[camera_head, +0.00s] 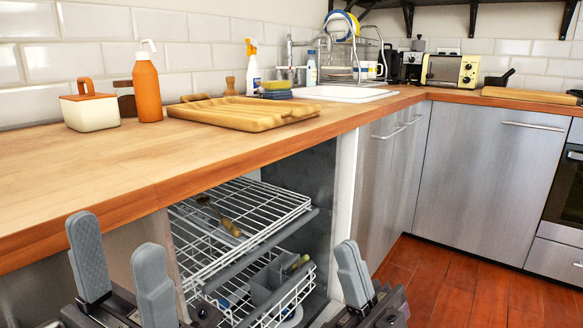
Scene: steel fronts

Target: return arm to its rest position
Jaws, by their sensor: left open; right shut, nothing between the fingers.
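My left gripper (118,240) is at the lower left, in front of the counter edge. Its two grey fingers stand upright and apart, with nothing between them. My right gripper (350,258) is at the lower middle, in front of the white side panel by the open dishwasher. Its grey fingers are together and hold nothing. Both grippers point upward. The arm links behind them are mostly out of the picture.
The dishwasher's upper rack (245,215) and lower rack (285,300) stand between my grippers, with utensils inside. The wooden counter (60,185) overhangs them, holding a wooden tray (245,112) and an orange bottle (147,90). Red floor (465,285) is free at right.

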